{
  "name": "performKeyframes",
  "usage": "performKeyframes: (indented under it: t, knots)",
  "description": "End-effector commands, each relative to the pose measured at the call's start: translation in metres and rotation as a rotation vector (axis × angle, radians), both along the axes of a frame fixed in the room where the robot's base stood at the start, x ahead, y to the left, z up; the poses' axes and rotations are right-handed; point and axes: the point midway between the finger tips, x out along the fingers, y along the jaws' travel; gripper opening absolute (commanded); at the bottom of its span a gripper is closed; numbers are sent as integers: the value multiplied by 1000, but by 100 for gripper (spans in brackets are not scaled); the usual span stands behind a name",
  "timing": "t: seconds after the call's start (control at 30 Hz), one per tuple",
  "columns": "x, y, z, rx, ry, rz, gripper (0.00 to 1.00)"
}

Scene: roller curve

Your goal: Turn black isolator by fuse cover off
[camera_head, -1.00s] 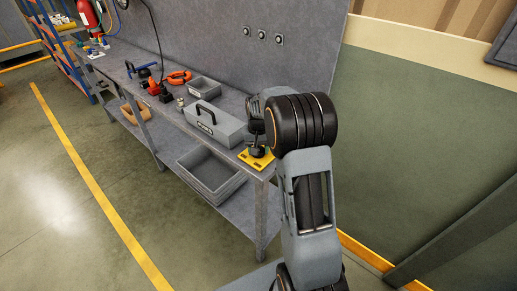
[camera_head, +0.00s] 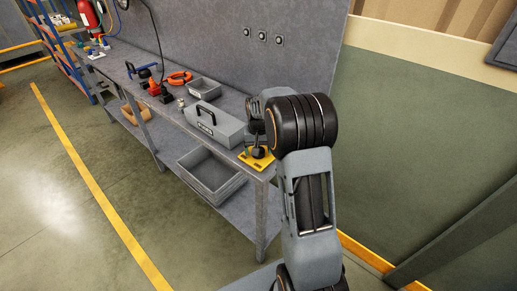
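A yellow plate (camera_head: 246,158) lies at the near right corner of the grey workbench, with a small black knob-like part (camera_head: 258,152) on it. This looks like the black isolator, but it is too small to tell its handle position. My gripper (camera_head: 257,141) is at or just above this black part, below my grey wrist. It is small, dark and partly hidden by my arm, so I cannot tell whether its fingers touch the part or are open. I cannot make out a fuse cover.
A grey toolbox (camera_head: 218,127) stands just left of the yellow plate. Farther along are a grey bin (camera_head: 204,87), an orange coil (camera_head: 179,78) and a blue-handled tool (camera_head: 141,70). A grey tray (camera_head: 212,172) sits on the lower shelf. The wall rises behind the bench.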

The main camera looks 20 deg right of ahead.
Motion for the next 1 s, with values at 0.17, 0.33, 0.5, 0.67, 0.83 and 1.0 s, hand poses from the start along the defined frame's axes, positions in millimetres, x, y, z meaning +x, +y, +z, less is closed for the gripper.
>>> performKeyframes:
  t: [0.17, 0.33, 0.5, 0.67, 0.83, 1.0]
  knots:
    - [0, 0, 5, 0, 0, 0, 77]
    - [0, 0, 30, -1, -3, 0, 77]
    - [1, 0, 67, -1, -5, 0, 77]
    - [1, 0, 97, -1, -4, 0, 77]
    - [1, 0, 121, 0, -1, 0, 77]
    - [0, 0, 134, 0, 0, 0, 77]
